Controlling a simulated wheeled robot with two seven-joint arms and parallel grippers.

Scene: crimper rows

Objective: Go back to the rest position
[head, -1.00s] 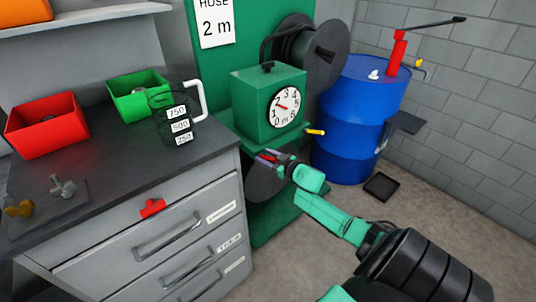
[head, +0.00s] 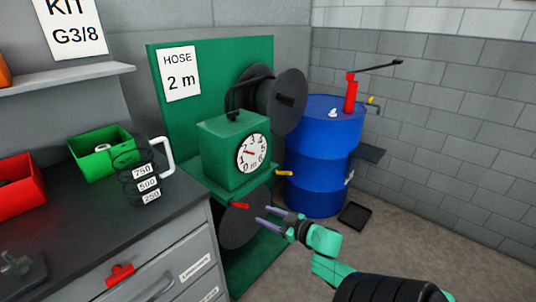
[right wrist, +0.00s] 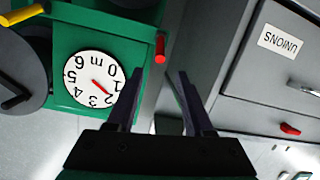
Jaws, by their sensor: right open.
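My right gripper (head: 263,215) is open and empty, in front of the green hose stand and below its meter box (head: 221,163). In the right wrist view its two dark fingers (right wrist: 158,75) stand apart with nothing between them. The white dial (head: 253,153) has a red needle. My left gripper is not in view.
A blue drum (head: 322,150) stands behind right, with a black tray (head: 355,216) on the floor. Open floor lies right.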

